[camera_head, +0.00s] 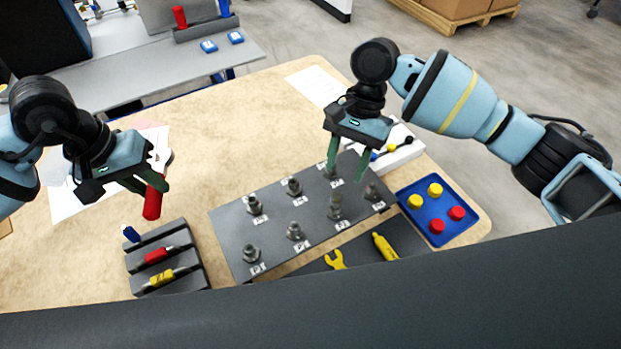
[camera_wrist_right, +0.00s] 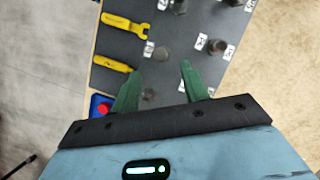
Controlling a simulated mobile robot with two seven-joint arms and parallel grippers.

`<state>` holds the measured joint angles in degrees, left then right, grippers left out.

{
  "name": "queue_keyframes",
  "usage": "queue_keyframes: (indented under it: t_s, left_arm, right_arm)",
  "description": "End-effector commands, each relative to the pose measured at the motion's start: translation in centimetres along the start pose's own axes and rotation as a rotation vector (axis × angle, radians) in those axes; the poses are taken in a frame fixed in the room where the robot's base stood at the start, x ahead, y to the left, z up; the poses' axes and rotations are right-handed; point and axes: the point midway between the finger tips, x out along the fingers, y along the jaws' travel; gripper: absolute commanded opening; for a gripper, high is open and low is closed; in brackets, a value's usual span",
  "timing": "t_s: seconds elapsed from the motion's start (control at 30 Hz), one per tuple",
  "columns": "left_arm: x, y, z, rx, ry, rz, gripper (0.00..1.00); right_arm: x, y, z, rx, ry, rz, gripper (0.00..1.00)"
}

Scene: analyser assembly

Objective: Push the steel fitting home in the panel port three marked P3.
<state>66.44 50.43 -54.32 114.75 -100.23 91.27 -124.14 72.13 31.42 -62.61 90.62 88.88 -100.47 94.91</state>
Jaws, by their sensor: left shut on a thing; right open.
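A dark grey panel (camera_head: 232,230) lies on the table with several steel fittings standing in labelled ports. The labels are too small to read surely, so I cannot tell which is P3. My left gripper (camera_head: 153,184) is shut on a red cylinder (camera_head: 152,204), left of the panel.
A dark rack (camera_head: 137,260) with blue, red and yellow-handled items stands left of the panel. A blue tray (camera_head: 451,234) with red and yellow caps is at right. Yellow tools (camera_head: 335,261) lie on a dark mat (camera_head: 312,267) in front.

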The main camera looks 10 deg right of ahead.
Motion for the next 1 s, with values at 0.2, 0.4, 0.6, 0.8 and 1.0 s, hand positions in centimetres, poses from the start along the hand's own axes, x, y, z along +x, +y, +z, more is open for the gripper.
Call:
queue_keyframes:
  t_s: [0.2, 0.4, 0.6, 0.8, 1.0]
  left_arm:
    - [-0.3, 0.1, 0.0, 0.001, 0.005, 0.000, 0.00]
    - [-0.3, 0.1, -0.1, 0.002, 0.006, 0.000, 0.00]
    - [-0.3, 0.1, -0.1, 0.001, 0.006, 0.000, 0.00]
    - [-0.3, 0.1, -0.1, 0.002, 0.006, 0.000, 0.00]
    - [-0.3, 0.1, -0.1, 0.002, 0.006, 0.000, 0.00]
  right_arm:
    - [-3.7, -0.1, 0.0, 0.000, 0.001, -0.002, 0.45]
    - [-5.1, 0.0, 0.0, 0.000, -0.001, 0.001, 0.45]
    - [-5.3, 0.0, 0.0, 0.000, -0.001, 0.001, 0.45]
    - [-5.2, 0.0, 0.0, 0.000, -0.001, 0.001, 0.45]
    - [-5.2, 0.0, 0.0, 0.000, -0.001, 0.001, 0.45]
